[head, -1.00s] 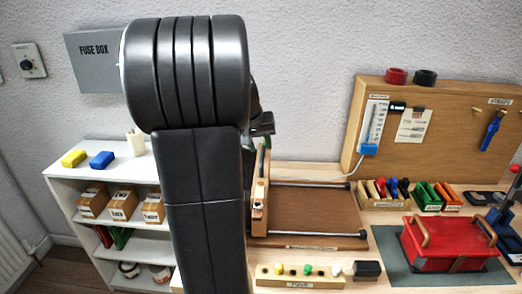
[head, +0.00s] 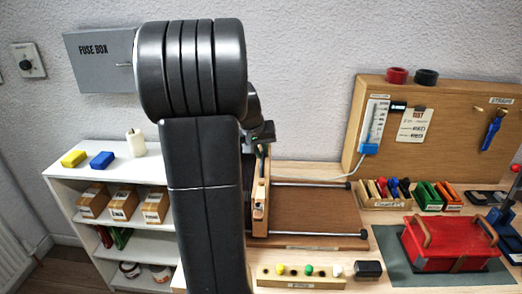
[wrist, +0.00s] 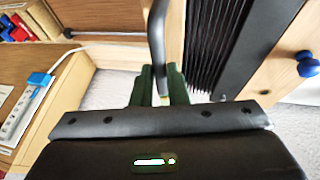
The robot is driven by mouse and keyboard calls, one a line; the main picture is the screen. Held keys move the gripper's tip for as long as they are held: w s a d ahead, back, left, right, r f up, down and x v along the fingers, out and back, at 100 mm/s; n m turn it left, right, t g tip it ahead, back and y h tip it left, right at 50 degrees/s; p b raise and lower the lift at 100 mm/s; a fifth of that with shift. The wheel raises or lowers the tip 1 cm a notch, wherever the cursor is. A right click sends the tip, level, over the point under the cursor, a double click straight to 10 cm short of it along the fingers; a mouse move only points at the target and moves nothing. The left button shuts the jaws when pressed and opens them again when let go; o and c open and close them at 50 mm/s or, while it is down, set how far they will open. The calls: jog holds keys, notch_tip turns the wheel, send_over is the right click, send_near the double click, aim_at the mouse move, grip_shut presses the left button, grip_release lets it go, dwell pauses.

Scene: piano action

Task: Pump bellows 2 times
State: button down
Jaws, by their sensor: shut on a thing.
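In the wrist view, the black pleated bellows (wrist: 212,45) stands beside a wooden board (wrist: 174,32). A dark bar-like handle (wrist: 157,45) runs along that board. My gripper (wrist: 160,88) has dark green fingers on either side of the handle and is shut on it. In the head view, the wooden end board (head: 260,200) stands upright at the left end of the metal rails. My arm hides the bellows folds there, and the fingertips are mostly hidden too.
Two metal rails (head: 318,235) span a brown base. A gauge panel (head: 376,121) stands behind. A red case (head: 448,243) is at the right, and a rack of coloured pegs (head: 300,283) is in front. A blue knob (wrist: 307,63) shows in the wrist view.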

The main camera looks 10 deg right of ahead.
jog(key=shift+d, duration=0.1)
jog(key=s+d+p, duration=0.1)
jog(key=s+d, duration=0.2)
jog(key=d, duration=0.8)
jog(key=s+d+p, duration=0.2)
jog(key=s+d, duration=0.1)
jog(key=d, duration=0.9)
jog(key=shift+s, duration=0.35)
jog(key=c, duration=1.4)
grip_release()
jog(key=shift+c, duration=0.2)
jog(key=shift+a, duration=0.1)
jog(key=b+v, duration=0.1)
jog(key=v, duration=1.2)
jog(key=shift+r, duration=0.35)
jog(key=shift+a, duration=0.1)
